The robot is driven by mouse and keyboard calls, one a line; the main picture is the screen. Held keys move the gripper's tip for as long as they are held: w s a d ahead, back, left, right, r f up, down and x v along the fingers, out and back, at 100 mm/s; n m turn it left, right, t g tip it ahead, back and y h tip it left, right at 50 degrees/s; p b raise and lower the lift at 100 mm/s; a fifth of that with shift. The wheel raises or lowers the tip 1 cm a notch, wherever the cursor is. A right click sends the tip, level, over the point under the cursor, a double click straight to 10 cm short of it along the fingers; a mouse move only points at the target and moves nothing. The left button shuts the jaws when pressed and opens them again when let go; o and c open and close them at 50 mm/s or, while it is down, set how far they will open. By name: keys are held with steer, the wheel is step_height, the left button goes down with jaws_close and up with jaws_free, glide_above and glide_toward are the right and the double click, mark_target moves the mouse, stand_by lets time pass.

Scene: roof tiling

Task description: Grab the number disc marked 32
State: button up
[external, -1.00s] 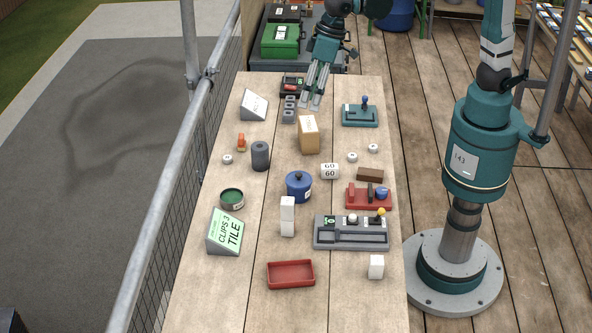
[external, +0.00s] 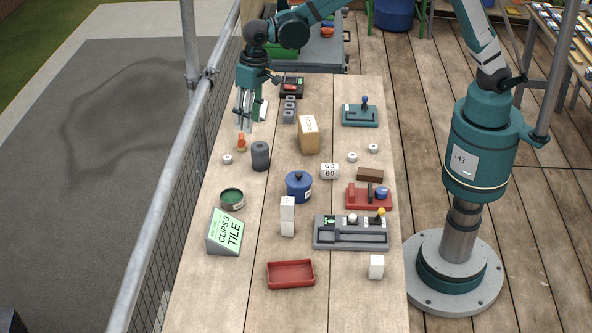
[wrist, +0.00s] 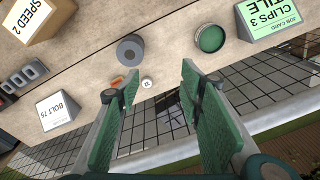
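A small white number disc (external: 227,159) lies on the table's left side, near the railing. In the wrist view the same disc (wrist: 147,83) has a dark mark that looks like 32, but it is too small to read surely. Two more white discs, one (external: 352,157) and another (external: 373,148), lie to the right; their marks are unreadable. My gripper (external: 245,128) is above the table's left edge, beyond the disc and apart from it. In the wrist view my gripper (wrist: 159,82) is open and empty, with the disc showing between its fingers.
An orange object (external: 241,142) stands close to the disc, with a grey cylinder (external: 260,156) to its right. A green tin (external: 232,199) is nearer the camera. The railing (external: 187,135) runs along the left edge.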

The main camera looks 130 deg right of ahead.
mark_target(232, 158)
steer(key=d+f+m, duration=0.1)
steer(key=d+f, duration=0.3)
steer(key=w+d+f+m, duration=0.1)
steer(key=d+f, duration=0.3)
steer(key=w+d+f+m+g, duration=0.1)
steer(key=d+f, duration=0.3)
steer(key=shift+d+f+y, duration=0.2)
steer(key=shift+f+y, duration=0.05)
steer(key=shift+y, duration=0.05)
steer(key=shift+f, duration=1.3)
steer(key=shift+s+f+b, duration=0.1)
steer(key=shift+f+b, duration=0.3)
steer(key=shift+f, duration=2.2)
steer(key=shift+c, duration=0.2)
steer(key=c, duration=0.8)
